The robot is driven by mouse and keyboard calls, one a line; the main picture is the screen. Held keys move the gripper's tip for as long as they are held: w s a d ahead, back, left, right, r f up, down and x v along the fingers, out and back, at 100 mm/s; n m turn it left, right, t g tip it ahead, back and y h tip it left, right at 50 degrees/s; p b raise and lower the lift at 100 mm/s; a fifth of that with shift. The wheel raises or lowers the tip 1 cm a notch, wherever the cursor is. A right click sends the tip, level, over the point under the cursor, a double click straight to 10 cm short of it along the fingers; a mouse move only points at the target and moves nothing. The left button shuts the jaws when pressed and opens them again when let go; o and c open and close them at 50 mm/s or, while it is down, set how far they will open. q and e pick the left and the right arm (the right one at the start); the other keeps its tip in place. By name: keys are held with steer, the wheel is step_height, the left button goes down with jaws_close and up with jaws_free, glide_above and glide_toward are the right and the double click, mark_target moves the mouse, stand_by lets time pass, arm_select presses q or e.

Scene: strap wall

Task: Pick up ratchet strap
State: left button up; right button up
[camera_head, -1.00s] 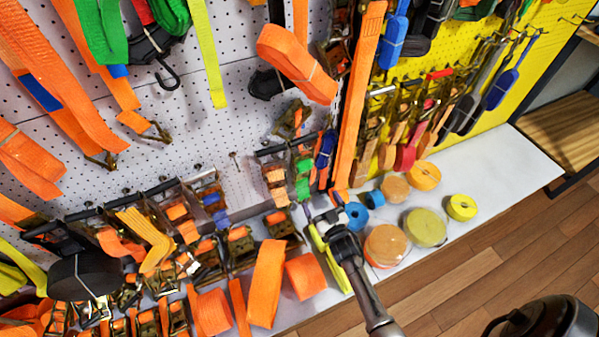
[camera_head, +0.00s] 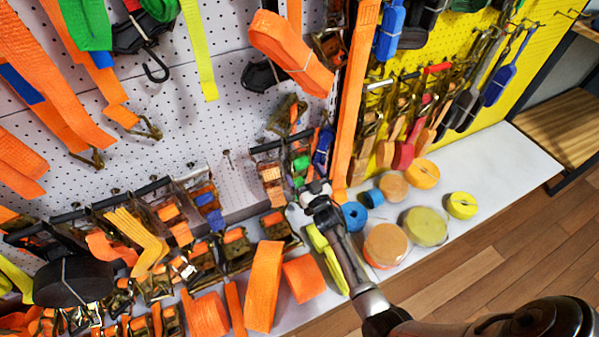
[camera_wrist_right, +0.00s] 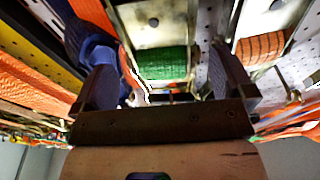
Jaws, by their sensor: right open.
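Several ratchet straps hang on the white pegboard. One with green webbing (camera_head: 300,164) hangs low on it, just above my right gripper (camera_head: 312,192). In the right wrist view, the green webbing (camera_wrist_right: 165,64) lies beyond and between the two fingers, under a metal ratchet plate. My right gripper (camera_wrist_right: 166,88) is open, with nothing clearly held; contact with the strap cannot be told. A blue strap (camera_head: 323,150) hangs close to the right of the green one and shows at the left finger in the wrist view (camera_wrist_right: 97,54). My left gripper is out of view.
A white shelf (camera_head: 490,165) runs below the boards, carrying rolled webbing such as a yellow-green roll (camera_head: 425,226). A long orange strap (camera_head: 356,100) hangs right of the green one. Ratchets with orange webbing (camera_head: 264,285) crowd the left. The shelf's right end is clear.

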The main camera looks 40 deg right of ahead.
mark_target(302, 168)
steer(key=b+x, duration=0.1)
steer(key=x, duration=0.3)
steer(key=shift+w+d+r+b, duration=0.1)
steer(key=shift+w+r+b, duration=0.1)
steer(key=shift+b, duration=0.15)
steer(key=shift+f, duration=0.1)
steer(key=shift+c, duration=0.2)
steer(key=shift+c, duration=0.8)
steer(key=c, duration=1.2)
steer(key=shift+c, duration=0.5)
